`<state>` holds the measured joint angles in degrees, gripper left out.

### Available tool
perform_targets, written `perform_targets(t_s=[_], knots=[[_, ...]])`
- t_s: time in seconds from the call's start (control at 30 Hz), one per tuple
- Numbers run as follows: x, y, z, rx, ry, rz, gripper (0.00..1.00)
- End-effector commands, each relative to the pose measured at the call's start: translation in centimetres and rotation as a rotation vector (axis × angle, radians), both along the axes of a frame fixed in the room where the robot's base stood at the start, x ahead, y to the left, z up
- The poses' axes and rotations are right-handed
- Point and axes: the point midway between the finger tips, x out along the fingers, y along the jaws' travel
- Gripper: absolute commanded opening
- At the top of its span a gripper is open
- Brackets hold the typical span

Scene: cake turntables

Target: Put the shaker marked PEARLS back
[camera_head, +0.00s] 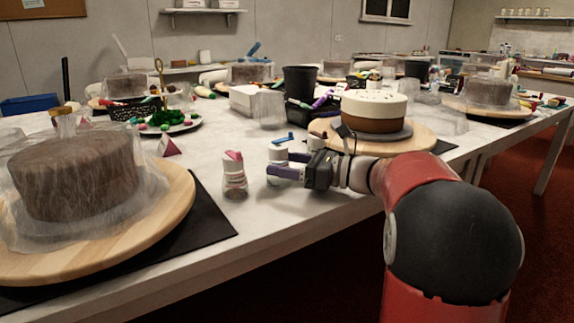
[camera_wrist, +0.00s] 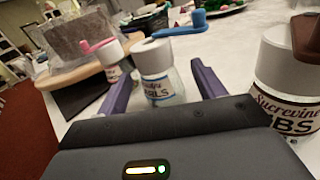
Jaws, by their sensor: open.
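The shaker marked PEARLS, with a white lid, blue flap and blue lettering, stands upright on the table; only the end of the word is legible in the wrist view (camera_wrist: 157,72). It also shows in the head view (camera_head: 278,153), its lower part hidden by a finger. My gripper (camera_head: 282,169) is open with its purple fingers on either side of this shaker; in the wrist view the gripper (camera_wrist: 160,85) shows gaps beside it. The fingers are not closed on it.
A pink-flapped shaker (camera_head: 234,178) stands to the left. A brown-flapped shaker (camera_wrist: 283,85), its label ending in BS, stands close on the right. A wrapped cake on a wooden turntable (camera_head: 172,225) is left; a white-and-brown cake (camera_head: 373,112) is behind.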

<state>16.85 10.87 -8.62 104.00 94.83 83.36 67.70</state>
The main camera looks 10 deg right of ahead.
Motion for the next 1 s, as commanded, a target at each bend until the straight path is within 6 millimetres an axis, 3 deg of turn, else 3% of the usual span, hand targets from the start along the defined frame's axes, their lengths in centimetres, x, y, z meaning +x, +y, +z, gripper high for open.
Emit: perform_targets(t_s=[0.6, 1.0], knots=[[-5.9, -9.1, 0.1, 0.000, 0.000, -0.003, 0.69], [-6.6, -10.1, 0.1, 0.000, 0.000, 0.000, 0.69]])
